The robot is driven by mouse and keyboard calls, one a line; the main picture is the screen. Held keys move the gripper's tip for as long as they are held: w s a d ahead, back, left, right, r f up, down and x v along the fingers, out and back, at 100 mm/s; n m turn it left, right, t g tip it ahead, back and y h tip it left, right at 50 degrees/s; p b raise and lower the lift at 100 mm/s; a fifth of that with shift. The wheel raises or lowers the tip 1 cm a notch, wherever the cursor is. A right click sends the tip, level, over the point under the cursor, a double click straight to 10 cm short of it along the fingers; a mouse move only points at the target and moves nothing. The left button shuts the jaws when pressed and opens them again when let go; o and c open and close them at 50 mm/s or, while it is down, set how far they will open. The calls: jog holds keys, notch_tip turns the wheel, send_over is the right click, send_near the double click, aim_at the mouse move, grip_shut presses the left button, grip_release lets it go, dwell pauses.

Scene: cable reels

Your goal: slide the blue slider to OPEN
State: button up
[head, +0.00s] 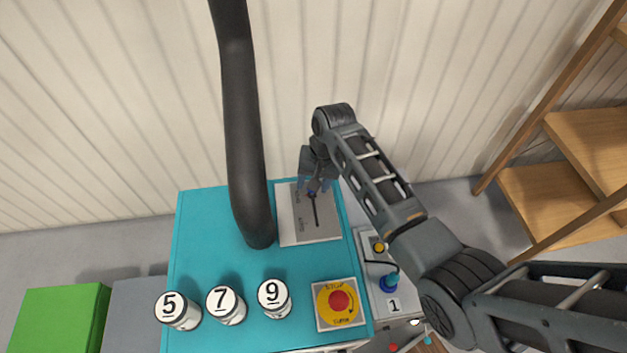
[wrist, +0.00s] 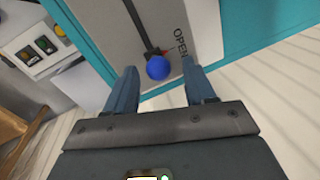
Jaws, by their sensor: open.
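The blue slider is a round blue knob (wrist: 157,67) in the wrist view. It sits at the end of a dark straight slot (wrist: 135,22), beside the word OPEN and a small red mark. The slot runs across a grey panel (head: 288,228) on the teal cabinet top in the head view. There the knob is mostly hidden by my gripper (head: 314,184), at the far end of the slot. My gripper is open, with one blue finger on either side of the knob; I cannot tell if either touches it.
A thick black pipe (head: 243,130) rises just left of the panel. White cylinders marked 5, 7 and 9 (head: 274,298) and a red stop button (head: 339,301) stand nearer on the teal top (head: 200,235). A pale wall is behind. Wooden shelves (head: 570,200) are at right.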

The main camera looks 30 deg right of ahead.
jog(key=shift+r, duration=0.1)
notch_tip(320, 180, up, 8)
jog(key=d, duration=0.1)
jog(key=shift+s+f, duration=0.25)
jog(key=shift+s, duration=0.15)
jog(key=shift+d, duration=0.1)
